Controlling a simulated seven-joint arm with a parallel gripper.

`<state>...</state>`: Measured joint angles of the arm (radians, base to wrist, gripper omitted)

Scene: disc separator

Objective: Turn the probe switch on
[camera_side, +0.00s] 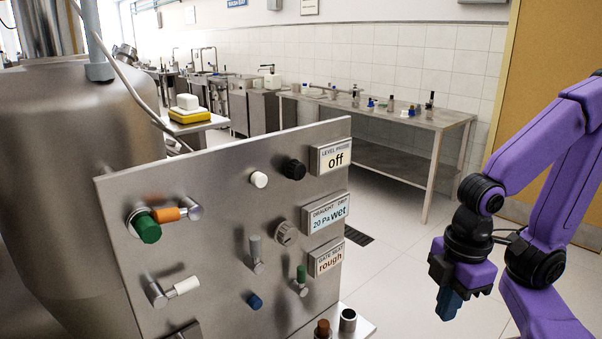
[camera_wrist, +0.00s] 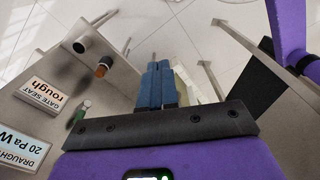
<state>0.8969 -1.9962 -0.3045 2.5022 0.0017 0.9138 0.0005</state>
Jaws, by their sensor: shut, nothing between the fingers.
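The upright metal panel (camera_side: 205,260) carries a sign reading "LEVEL PROBE off" (camera_side: 334,157) at its upper right. A black knob (camera_side: 294,169) sits just left of that sign, and a white round button (camera_side: 259,180) is further left. Neither has a readable label, so I cannot tell which one is the probe switch. My gripper (camera_side: 449,303) is right of the panel, apart from it, pointing down. Its blue fingers (camera_wrist: 156,84) are shut together and empty in the wrist view. The level probe sign and both upper controls are outside the wrist view.
Signs read "20 Pa wet" (camera_side: 326,215) and "rough" (camera_side: 327,258). Open floor separates panel and gripper.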

